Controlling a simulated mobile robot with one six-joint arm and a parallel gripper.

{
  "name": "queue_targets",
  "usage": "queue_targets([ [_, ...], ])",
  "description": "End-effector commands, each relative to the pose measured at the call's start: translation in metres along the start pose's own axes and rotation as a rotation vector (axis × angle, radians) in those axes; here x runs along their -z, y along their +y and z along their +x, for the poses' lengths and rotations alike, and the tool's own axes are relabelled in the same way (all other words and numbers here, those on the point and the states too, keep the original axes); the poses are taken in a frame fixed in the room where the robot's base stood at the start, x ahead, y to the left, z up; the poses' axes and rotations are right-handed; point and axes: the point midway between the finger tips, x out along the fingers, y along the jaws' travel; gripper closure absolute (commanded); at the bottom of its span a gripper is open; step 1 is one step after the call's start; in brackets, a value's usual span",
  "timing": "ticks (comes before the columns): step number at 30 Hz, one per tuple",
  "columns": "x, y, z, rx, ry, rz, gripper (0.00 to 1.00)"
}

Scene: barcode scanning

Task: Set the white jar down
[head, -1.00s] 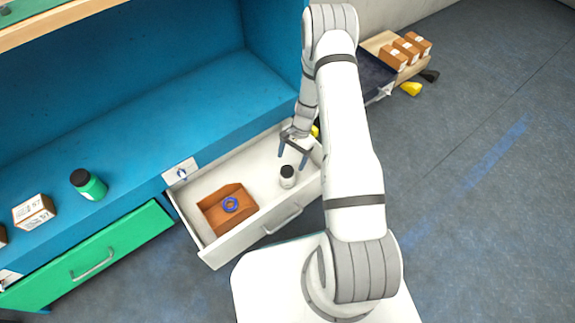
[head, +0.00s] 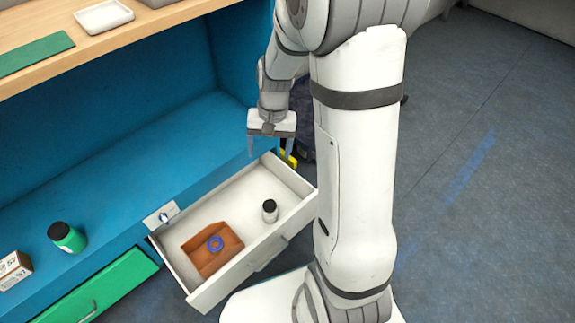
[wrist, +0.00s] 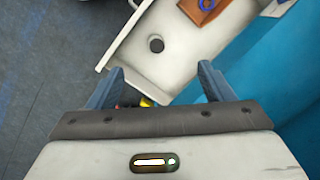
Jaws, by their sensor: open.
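The white jar (head: 270,211) with a black lid stands upright in the open white drawer (head: 208,296), to the right of an orange-brown tray. In the wrist view the jar shows from above as a dark round lid (wrist: 156,45) on the drawer floor. My gripper (head: 270,150) is open and empty, above the drawer's far end and clear of the jar. In the wrist view its two blue fingers (wrist: 160,85) are spread wide, with the jar beyond them and nothing between them.
The orange-brown tray (head: 228,237) in the drawer holds a blue ring (head: 215,243). A green jar (head: 66,237) and a small box (head: 13,270) stand on the blue shelf at left. A green drawer (head: 110,290) sits below. Something yellow (head: 289,158) is behind the drawer.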

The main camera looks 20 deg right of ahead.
Motion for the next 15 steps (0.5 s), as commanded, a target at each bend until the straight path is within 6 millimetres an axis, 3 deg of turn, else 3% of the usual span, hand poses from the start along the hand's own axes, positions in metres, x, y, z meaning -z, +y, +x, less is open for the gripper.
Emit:
queue_targets([
  [1,-0.016,0.001,-0.017,-0.005,0.027,-0.04,0.26],
  [6,-0.067,0.011,-0.055,-0.036,0.094,-0.173,0.26],
  [12,-0.119,0.027,-0.08,-0.076,0.162,-0.301,0.26],
  [15,-0.136,0.033,-0.084,-0.091,0.182,-0.342,0.26],
])
